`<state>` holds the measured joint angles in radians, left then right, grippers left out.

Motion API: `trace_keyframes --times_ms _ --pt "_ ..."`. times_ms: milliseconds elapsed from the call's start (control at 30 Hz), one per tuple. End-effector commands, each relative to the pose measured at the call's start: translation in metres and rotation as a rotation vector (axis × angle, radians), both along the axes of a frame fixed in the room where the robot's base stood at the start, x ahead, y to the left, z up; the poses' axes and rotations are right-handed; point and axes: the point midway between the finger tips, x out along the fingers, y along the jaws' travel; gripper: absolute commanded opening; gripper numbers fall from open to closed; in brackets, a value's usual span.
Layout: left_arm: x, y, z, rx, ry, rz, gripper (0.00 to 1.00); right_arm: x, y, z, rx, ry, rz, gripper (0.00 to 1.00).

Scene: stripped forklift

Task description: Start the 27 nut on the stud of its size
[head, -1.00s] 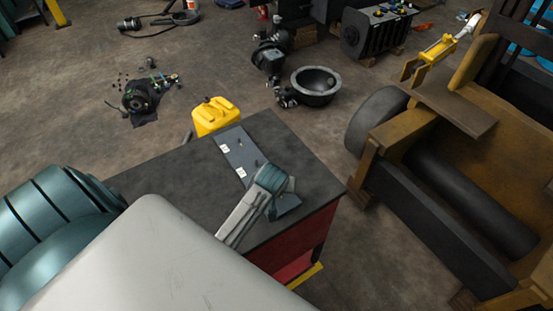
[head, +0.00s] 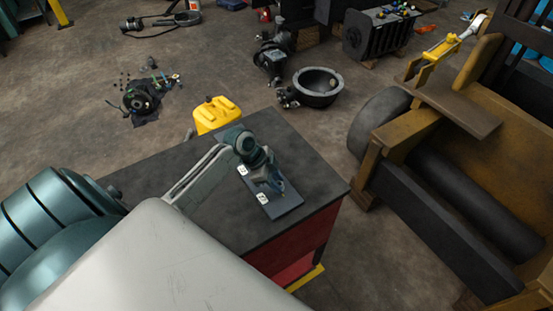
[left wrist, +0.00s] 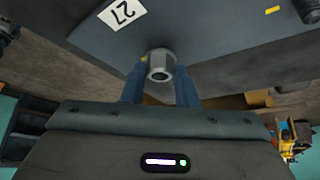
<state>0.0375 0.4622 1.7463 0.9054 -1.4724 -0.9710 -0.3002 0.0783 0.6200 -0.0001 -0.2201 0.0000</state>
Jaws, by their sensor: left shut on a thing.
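My left gripper (left wrist: 160,82) is shut on a grey hex nut (left wrist: 160,65), its bore facing the camera. The nut sits between the two blue fingertips, just off a dark plate (left wrist: 215,25) in the left wrist view; I cannot tell whether it touches anything behind it. A white label reading 27 (left wrist: 122,12) is on the plate, up and left of the nut. In the head view the left gripper (head: 273,187) is over the plate (head: 287,207), near two white labels. The nut and the studs cannot be made out there. My right gripper is out of view.
The plate lies on a dark-topped red cabinet (head: 310,165), with bare top around it. A yellow can (head: 215,113) stands beyond its back edge. The stripped forklift (head: 450,180) is to the right. A black bowl-shaped part (head: 317,87) lies on the floor.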

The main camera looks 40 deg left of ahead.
Motion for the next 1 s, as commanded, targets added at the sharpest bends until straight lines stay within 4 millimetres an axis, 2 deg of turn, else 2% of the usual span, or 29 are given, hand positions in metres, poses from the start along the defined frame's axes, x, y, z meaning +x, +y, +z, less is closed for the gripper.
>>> trace_keyframes --times_ms 33,100,267,300,400,767,867,1000 --pt "0.004 0.002 -0.006 0.002 -0.004 -0.084 0.09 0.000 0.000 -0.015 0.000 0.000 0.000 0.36" --pt "0.005 0.002 -0.006 0.002 -0.006 -0.212 0.02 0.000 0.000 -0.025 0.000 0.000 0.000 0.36" --pt "0.007 0.001 -0.006 0.002 -0.004 -0.463 0.02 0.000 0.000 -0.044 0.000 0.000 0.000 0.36" --pt "0.005 0.001 -0.001 0.002 -0.003 -0.467 0.32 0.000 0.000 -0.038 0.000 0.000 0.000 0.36" --pt "0.004 0.001 0.000 0.003 -0.002 -0.462 0.52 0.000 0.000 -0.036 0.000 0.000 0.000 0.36" --pt "0.004 0.003 0.002 0.005 -0.002 -0.459 0.52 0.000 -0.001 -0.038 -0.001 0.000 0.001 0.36" --pt "0.005 0.010 0.011 0.007 -0.005 -0.458 0.52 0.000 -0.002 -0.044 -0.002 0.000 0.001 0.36" --pt "0.004 0.024 0.034 0.009 -0.005 -0.459 0.52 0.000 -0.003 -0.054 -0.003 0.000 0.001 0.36"
